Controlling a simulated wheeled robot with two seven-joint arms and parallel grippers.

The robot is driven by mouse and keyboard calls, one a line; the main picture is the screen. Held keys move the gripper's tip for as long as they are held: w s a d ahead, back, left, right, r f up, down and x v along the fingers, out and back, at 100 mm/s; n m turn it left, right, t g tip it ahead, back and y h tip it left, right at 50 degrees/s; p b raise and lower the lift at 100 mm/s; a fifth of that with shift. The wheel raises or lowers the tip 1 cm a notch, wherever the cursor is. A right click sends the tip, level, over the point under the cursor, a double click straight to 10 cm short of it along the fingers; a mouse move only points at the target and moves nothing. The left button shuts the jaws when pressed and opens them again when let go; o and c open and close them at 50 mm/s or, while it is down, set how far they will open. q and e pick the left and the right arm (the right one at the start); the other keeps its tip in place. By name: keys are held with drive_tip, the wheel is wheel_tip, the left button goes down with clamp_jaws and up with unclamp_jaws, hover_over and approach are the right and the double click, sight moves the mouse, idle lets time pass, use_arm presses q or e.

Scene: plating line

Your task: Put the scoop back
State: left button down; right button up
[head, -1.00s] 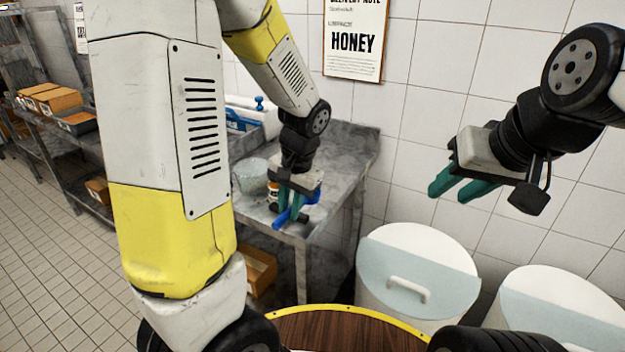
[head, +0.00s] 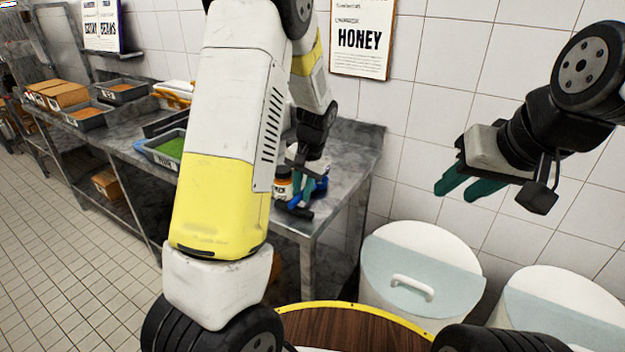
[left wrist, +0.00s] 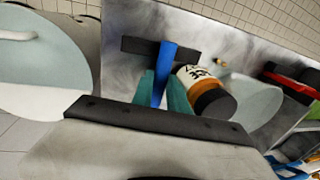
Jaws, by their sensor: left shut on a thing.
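My left gripper (head: 302,190) is low over the near end of the steel table (head: 345,165). My right gripper (head: 470,187) is open and empty, in the air at right.
A pale bowl (left wrist: 248,105) sits behind the jar. A tray of green food (head: 168,147) and other trays line the counter at left. Two white lidded bins (head: 420,260) stand right of the table. A round brown top with a yellow rim (head: 345,325) is in front.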

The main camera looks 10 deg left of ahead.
use_arm(q)
drive_tip(key=shift+f, duration=0.1)
drive_tip(key=c, duration=1.6)
unclamp_jaws()
wheel_tip(320, 180, up, 12)
drive_tip(key=s+d, duration=0.1)
drive_tip(key=d, duration=0.1)
drive_tip(key=s+r+n+t+h, duration=0.1)
drive_tip(key=s+r, duration=0.2)
drive_tip(key=s, duration=0.4)
drive_tip(key=s+r+n+t+h, duration=0.1)
drive_tip(key=s+r, duration=0.3)
drive_tip(key=s, duration=0.4)
drive_tip(key=s+r+n+t+h, duration=0.1)
drive_tip(key=s+r+t+h, duration=0.1)
drive_tip(key=s, duration=0.6)
drive_tip(key=shift+s+d+r+t, duration=0.1)
drive_tip(key=shift+s+r+t, duration=0.05)
drive_tip(key=shift+r+t, duration=0.55)
